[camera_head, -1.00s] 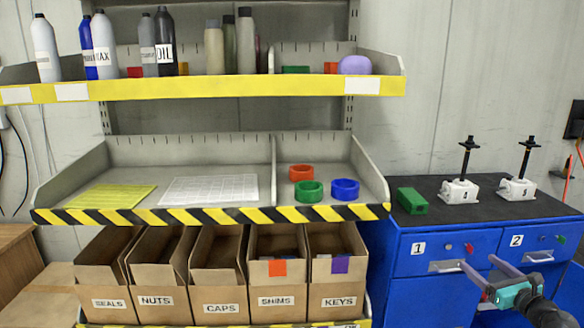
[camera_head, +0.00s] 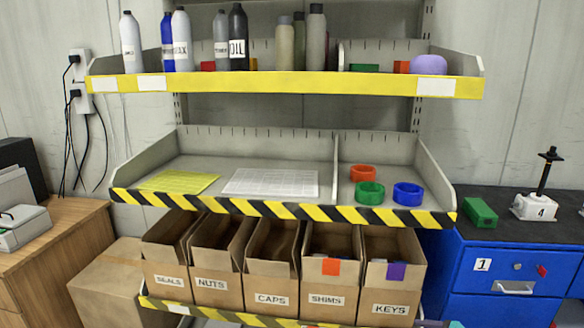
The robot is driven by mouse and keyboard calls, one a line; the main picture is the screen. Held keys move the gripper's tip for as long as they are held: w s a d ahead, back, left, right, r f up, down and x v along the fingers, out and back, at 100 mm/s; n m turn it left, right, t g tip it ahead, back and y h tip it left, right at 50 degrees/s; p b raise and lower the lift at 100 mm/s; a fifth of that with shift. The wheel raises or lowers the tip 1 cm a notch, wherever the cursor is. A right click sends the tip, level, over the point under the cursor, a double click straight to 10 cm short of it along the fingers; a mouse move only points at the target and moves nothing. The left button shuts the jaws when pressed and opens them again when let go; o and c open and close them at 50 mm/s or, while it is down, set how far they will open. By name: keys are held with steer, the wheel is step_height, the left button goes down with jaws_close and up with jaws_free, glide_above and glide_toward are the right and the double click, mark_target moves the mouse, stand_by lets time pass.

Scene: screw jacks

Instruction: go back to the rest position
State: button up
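Only a sliver of my gripper (camera_head: 436,323) shows at the bottom edge, in front of the shelf and left of the blue cabinet (camera_head: 470,270). A grey tip and a bit of teal are visible. The rest is cut off by the frame, so I cannot tell whether it is open or shut, or whether it holds anything. A screw jack (camera_head: 535,205) marked 4 stands upright on the dark cabinet top at the right, and a green block (camera_head: 480,212) lies left of it.
The middle shelf (camera_head: 290,211) holds a yellow grid, a white grid and red, green and blue rings. Open cardboard boxes (camera_head: 270,290) stand below it. Bottles (camera_head: 238,40) stand on the top shelf. A wooden desk (camera_head: 50,235) is at the left.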

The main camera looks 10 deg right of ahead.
steer(key=s+a+f+n+g+y, duration=0.1)
steer(key=s+a+f+n+g, duration=0.2)
steer(key=a+f, duration=0.4)
steer(key=s+a+f+n+g, duration=0.2)
steer(key=a+f+n, duration=0.2)
steer(key=a, duration=0.5)
steer(key=s+a+f+n+g+y, duration=0.1)
steer(key=s+a+f+n+g, duration=0.2)
steer(key=a+f, duration=0.4)
steer(key=s+a+f+n+g+h, duration=0.3)
steer(key=s+a+f+n, duration=0.1)
steer(key=s+n, duration=0.4)
steer(key=s+a+f+n+g+h, duration=0.3)
steer(key=s+a+f+n+g, duration=0.1)
steer(key=s, duration=0.7)
steer(key=a+f+n, duration=0.1)
steer(key=a+n, duration=0.1)
steer(key=n, duration=0.1)
steer(key=shift+s+a+n+g, duration=0.3)
steer(key=shift+n, duration=0.1)
steer(key=shift+f, duration=0.1)
